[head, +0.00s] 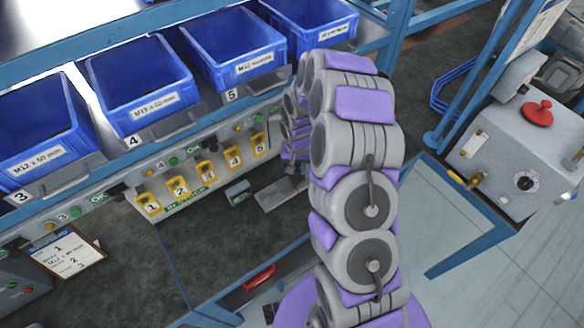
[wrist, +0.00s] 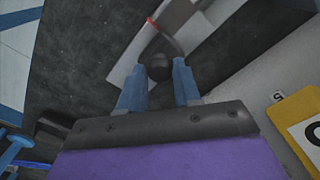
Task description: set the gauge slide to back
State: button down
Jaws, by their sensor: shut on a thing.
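In the wrist view, my gripper (wrist: 157,78) has its two blue fingers on either side of a dark round knob (wrist: 158,64), shut on it. The knob seems to be the handle of the gauge slide. In the head view, a grey flat plate (head: 279,194) lies on the dark bench top beside my arm, probably the gauge's base. My gripper and the knob are mostly hidden behind my arm there, so the slide's position cannot be read.
Yellow numbered holders (head: 205,172) line the bench's back panel, with blue bins (head: 141,80) above. A small grey block (head: 238,190) stands left of the plate. A clipboard (head: 68,252) lies at left. A grey machine with a red knob (head: 537,112) stands at right.

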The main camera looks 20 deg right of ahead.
aim_at(298, 169)
jog(key=shift+w, duration=0.15)
jog(key=c, duration=1.1)
grip_release()
jog(key=shift+d, duration=0.1)
jog(key=shift+c, duration=0.2)
jog(key=o, duration=0.4)
jog(key=shift+d, duration=0.25)
jog(key=shift+c, duration=0.2)
jog(key=shift+a+r, duration=0.1)
jog(key=shift+a+r, duration=0.1)
jog(key=shift+r, duration=0.25)
notch_tip(298, 169, up, 16)
jog(key=p, duration=0.2)
jog(key=shift+d+r+p, duration=0.2)
jog(key=shift+p, duration=0.2)
